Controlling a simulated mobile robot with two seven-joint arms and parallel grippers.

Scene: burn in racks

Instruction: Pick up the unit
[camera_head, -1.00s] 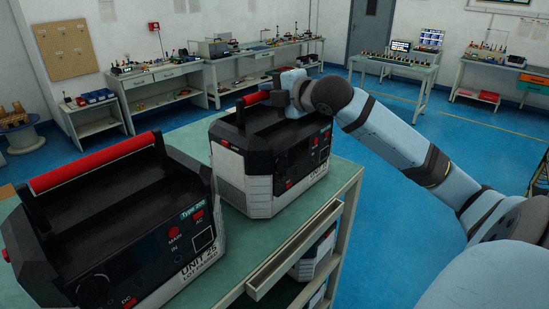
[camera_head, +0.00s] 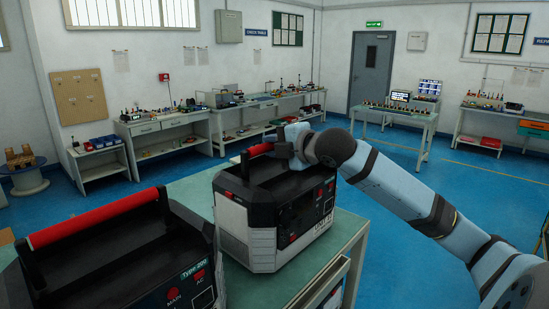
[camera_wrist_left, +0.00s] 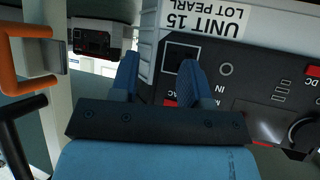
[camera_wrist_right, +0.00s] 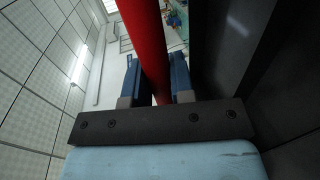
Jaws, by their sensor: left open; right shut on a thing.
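A black-and-white unit (camera_head: 250,220) with a red handle (camera_head: 258,150) stands upright on the green rack top (camera_head: 345,222). My right gripper (camera_head: 290,146) is at the far end of this handle. In the right wrist view its fingers (camera_wrist_right: 155,84) are on both sides of the red bar (camera_wrist_right: 148,45), shut on it. A second, nearer unit (camera_head: 120,255) with a red handle and a "Type 200" label is cut off at lower left. My left gripper (camera_wrist_left: 158,80) is open and empty, in front of a unit marked "UNIT 15 LOT PEARL" (camera_wrist_left: 235,60), seen upside down.
In the left wrist view, another unit (camera_wrist_left: 97,42) and an orange handle-like part (camera_wrist_left: 22,75) show at left. Workbenches (camera_head: 165,130) line the back wall, and a small table (camera_head: 405,121) stands near the door. Blue floor (camera_head: 400,255) is free right of the rack.

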